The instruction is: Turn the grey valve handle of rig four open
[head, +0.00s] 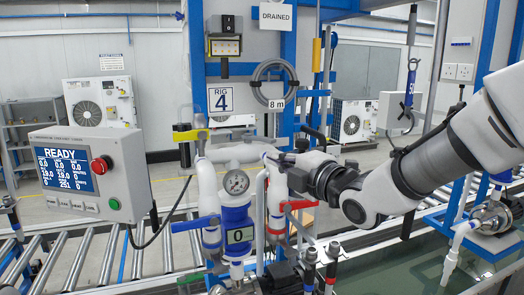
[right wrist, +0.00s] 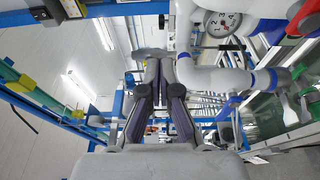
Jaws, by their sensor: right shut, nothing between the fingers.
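The rig four sign (head: 220,99) hangs on the blue frame. Below it, white pipes (head: 232,153) surround a round gauge (head: 236,182) and a blue body marked 0 (head: 238,236). My right gripper (head: 276,158) reaches in from the right at the upper pipe, shut and empty. In the right wrist view, its fingers (right wrist: 159,75) are together, and a flat grey piece (right wrist: 150,53), likely the grey valve handle, shows just beyond the tips. I cannot tell whether they touch. In the head view the gripper hides this spot. My left gripper is not in view.
A yellow handle (head: 190,134), a blue handle (head: 195,223) and a red handle (head: 291,206) sit on nearby pipes. A control box (head: 88,174) reading READY stands at left.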

